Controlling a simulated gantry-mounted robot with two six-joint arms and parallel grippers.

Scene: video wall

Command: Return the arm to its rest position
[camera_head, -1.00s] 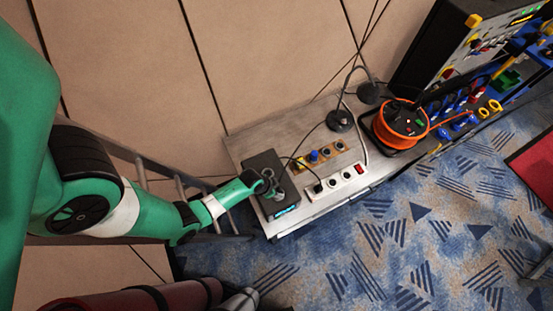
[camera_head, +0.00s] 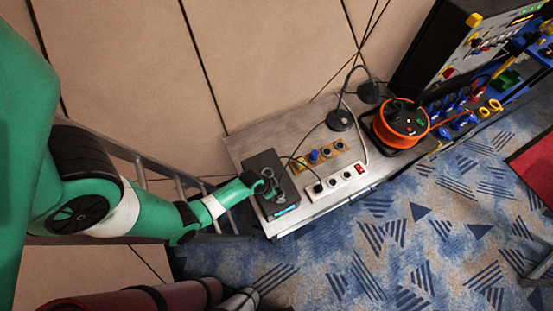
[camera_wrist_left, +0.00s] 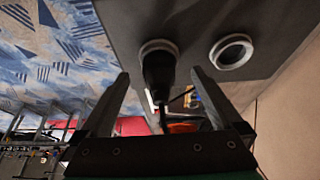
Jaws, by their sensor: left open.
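My left arm reaches in from the left in the head view, and its gripper (camera_head: 268,190) is over a dark box (camera_head: 260,164) at the left end of a grey bench. In the left wrist view the two fingers of my left gripper (camera_wrist_left: 158,92) are apart. A black plug (camera_wrist_left: 158,78) stands between them, seated in a ringed socket of the dark panel (camera_wrist_left: 195,18). I see room between the plug and each finger. A second ringed socket (camera_wrist_left: 232,52) beside it is empty. My right gripper is not in view.
On the bench (camera_head: 250,142) are a white power strip (camera_head: 340,181), a wooden socket block (camera_head: 329,155), a lamp base (camera_head: 340,120) and an orange cable reel (camera_head: 401,122). A ladder (camera_head: 162,176) stands behind my arm. Rolled red mats (camera_head: 150,300) lie below it.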

